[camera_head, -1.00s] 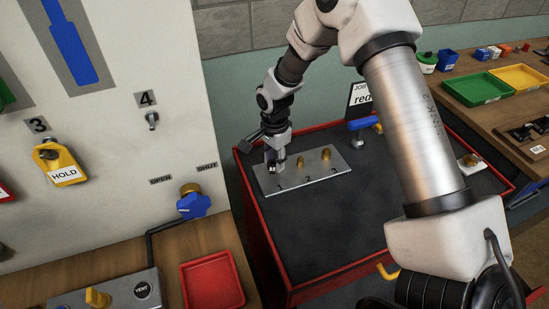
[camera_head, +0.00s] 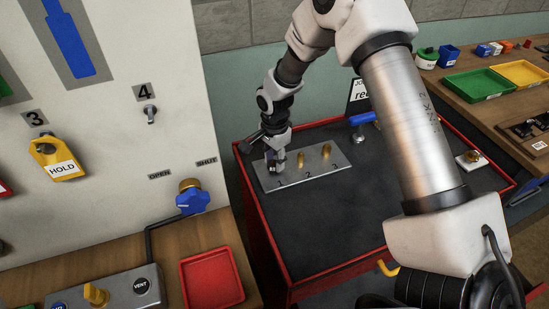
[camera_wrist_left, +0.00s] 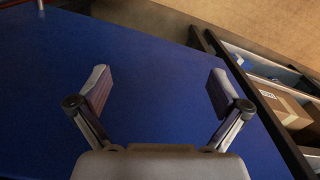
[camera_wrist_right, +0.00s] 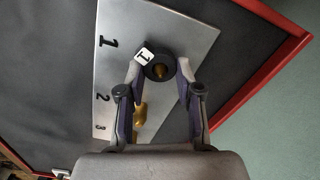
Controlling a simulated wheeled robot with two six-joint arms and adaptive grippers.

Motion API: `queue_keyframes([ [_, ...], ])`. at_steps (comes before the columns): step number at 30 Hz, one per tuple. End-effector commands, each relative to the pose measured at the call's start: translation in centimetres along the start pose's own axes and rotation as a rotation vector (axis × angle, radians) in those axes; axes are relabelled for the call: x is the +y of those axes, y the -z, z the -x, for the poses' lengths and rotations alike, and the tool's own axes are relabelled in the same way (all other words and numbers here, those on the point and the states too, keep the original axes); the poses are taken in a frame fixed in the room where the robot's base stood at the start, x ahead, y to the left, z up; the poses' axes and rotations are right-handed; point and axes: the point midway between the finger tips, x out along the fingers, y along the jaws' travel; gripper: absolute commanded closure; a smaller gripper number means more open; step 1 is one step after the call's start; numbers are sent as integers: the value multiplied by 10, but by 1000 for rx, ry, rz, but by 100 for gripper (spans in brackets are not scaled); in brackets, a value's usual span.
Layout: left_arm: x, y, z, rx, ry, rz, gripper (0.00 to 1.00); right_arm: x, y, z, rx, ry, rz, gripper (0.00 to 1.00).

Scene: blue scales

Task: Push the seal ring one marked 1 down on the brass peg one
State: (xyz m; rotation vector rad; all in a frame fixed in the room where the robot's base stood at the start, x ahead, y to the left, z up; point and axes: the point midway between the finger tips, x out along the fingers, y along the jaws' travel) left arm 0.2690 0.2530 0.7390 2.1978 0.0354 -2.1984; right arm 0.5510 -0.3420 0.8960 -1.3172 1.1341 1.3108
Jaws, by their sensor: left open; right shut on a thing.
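The seal ring one (camera_wrist_right: 149,58) is a black ring with a white tag marked 1. My right gripper (camera_wrist_right: 160,72) is shut on it, one finger on each side. The brass peg one (camera_wrist_right: 161,70) shows through the ring's hole; how far down the ring sits on it I cannot tell. The grey plate (camera_wrist_right: 165,25) has the numbers 1, 2 and 3. In the head view my right gripper (camera_head: 275,164) is at the plate's left end, hiding ring and peg. My left gripper (camera_wrist_left: 158,85) is open and empty above a blue surface, outside the head view.
Brass peg two (camera_head: 300,160) and brass peg three (camera_head: 326,151) stand bare to the right on the plate. The plate lies on a dark, red-rimmed cart top (camera_head: 345,210), mostly clear in front. A blue-handled item (camera_head: 361,120) stands behind it. A red tray (camera_head: 211,280) is at lower left.

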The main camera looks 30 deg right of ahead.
Motion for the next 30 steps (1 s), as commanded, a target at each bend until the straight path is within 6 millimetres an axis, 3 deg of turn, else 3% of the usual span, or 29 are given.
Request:
queue_keyframes([
  [14,0,0,-2,0,0,0,0,0,0,-6,0,0,0,81],
  [15,0,0,-2,0,0,0,0,0,0,-6,0,0,0,51],
  [16,0,0,-2,0,0,0,0,0,0,-6,0,0,0,41],
  [17,0,0,-2,0,0,0,0,0,0,-5,0,0,0,36],
  [26,0,0,-2,0,0,0,0,0,0,-4,0,1,0,36],
  [30,0,0,-2,0,0,0,0,-1,0,10,0,3,0,36],
])
